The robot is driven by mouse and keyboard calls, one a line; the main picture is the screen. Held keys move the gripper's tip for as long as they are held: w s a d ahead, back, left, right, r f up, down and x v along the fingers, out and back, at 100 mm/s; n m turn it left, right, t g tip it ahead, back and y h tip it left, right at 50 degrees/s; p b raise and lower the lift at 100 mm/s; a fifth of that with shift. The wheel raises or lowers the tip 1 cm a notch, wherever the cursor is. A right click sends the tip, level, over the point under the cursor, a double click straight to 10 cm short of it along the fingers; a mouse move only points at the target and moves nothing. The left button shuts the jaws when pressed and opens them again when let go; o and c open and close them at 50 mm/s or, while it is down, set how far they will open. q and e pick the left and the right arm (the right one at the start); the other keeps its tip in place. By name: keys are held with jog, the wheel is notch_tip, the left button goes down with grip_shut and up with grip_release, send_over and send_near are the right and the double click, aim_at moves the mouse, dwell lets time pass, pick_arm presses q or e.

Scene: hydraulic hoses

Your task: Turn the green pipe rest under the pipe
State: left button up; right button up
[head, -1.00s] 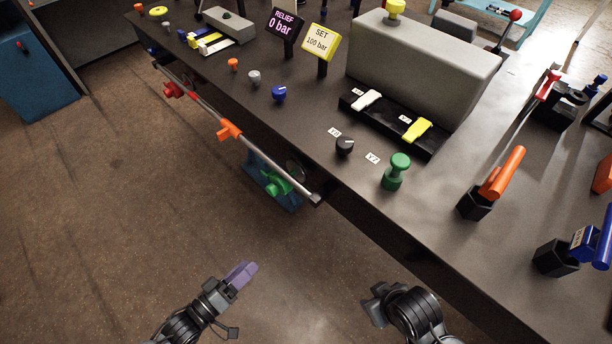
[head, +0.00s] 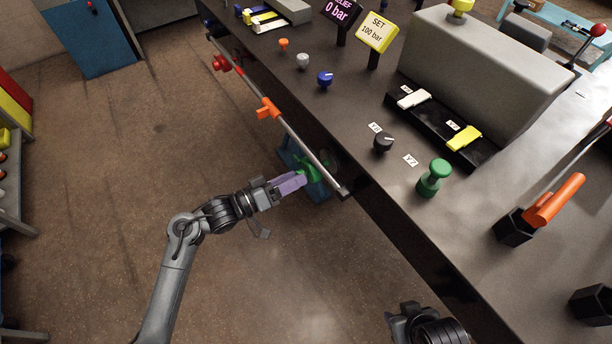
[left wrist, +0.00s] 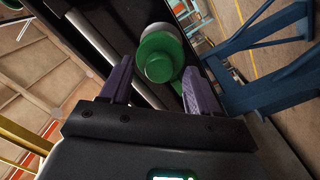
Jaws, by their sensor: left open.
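The green pipe rest (head: 311,173) sits under the pipe (head: 296,138) near its right end, below the bench's front edge. My left gripper (head: 298,181) is at the pipe rest, its purple fingers partly covering it in the head view. In the left wrist view the round green end of the rest (left wrist: 160,56) lies ahead between the two open purple fingers (left wrist: 155,84). Whether the fingers touch it cannot be told. My right gripper (head: 396,325) is at the bottom of the head view, apart from the bench; its fingertips are not clear.
An orange piece (head: 267,109) and a red piece (head: 221,63) sit along the same pipe. A blue stand (head: 291,153) is behind the rest. The black bench (head: 410,221) carries knobs and valve handles. The floor in front is clear.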

aim_at(306, 172)
pick_arm(q)
jog(key=shift+b+x, duration=0.7)
jog(key=shift+x, duration=1.45)
jog(key=shift+a, duration=0.1)
jog(key=shift+c, duration=0.3)
jog(key=c, duration=1)
